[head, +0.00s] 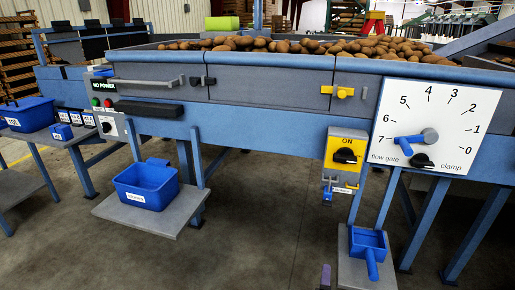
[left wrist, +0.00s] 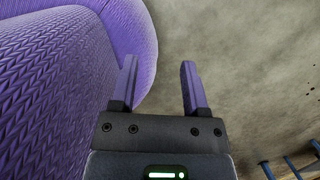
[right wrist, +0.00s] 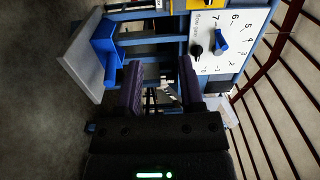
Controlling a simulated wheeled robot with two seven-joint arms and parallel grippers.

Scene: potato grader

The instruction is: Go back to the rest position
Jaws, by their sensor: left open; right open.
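My right gripper (right wrist: 161,78) is open in the right wrist view, with nothing between its purple fingers. One purple fingertip of it shows at the bottom edge of the head view (head: 326,276), left of the low stand. My left gripper (left wrist: 157,82) is open and empty in the left wrist view, above bare floor. It does not show in the head view. The grader (head: 265,80) stands ahead with potatoes (head: 290,44) on top. Its dial (head: 430,125) has a blue pointer near 7. The yellow switch box (head: 346,148) reads ON.
A blue scoop (head: 368,243) lies on the low stand (head: 358,272) at right. A blue bin (head: 146,184) sits on a low shelf (head: 150,214). Another blue bin (head: 27,114) is on the left table. Open floor (head: 255,235) lies between.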

